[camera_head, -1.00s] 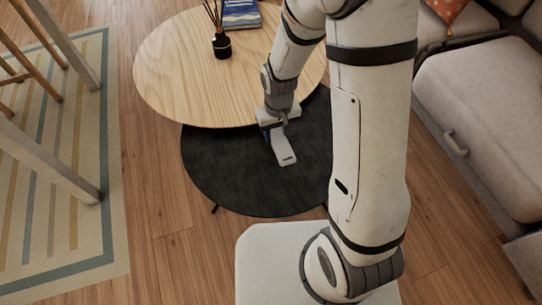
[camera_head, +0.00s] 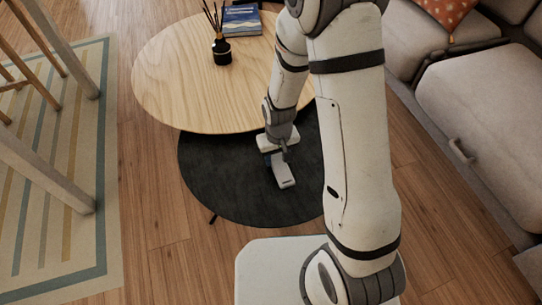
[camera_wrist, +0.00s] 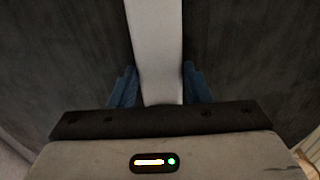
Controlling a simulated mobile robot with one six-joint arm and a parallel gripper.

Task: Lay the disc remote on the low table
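The disc remote (camera_head: 284,175) is a long, pale grey-white bar. In the wrist view the remote (camera_wrist: 155,50) runs between the two blue fingers of my gripper (camera_wrist: 160,85), which press along its sides. In the head view my gripper (camera_head: 277,150) holds it over the round black table (camera_head: 225,185). I cannot tell whether the remote touches the black top. The round light-wood table (camera_head: 185,85) stands higher and partly overlaps the black one. My arm hides the right parts of both tables.
A dark reed diffuser (camera_head: 222,50) and a blue book (camera_head: 242,20) sit on the wood table. A grey sofa (camera_head: 480,100) stands at the right. A striped rug (camera_head: 75,235) with wooden furniture legs lies at the left. The left part of the black top is clear.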

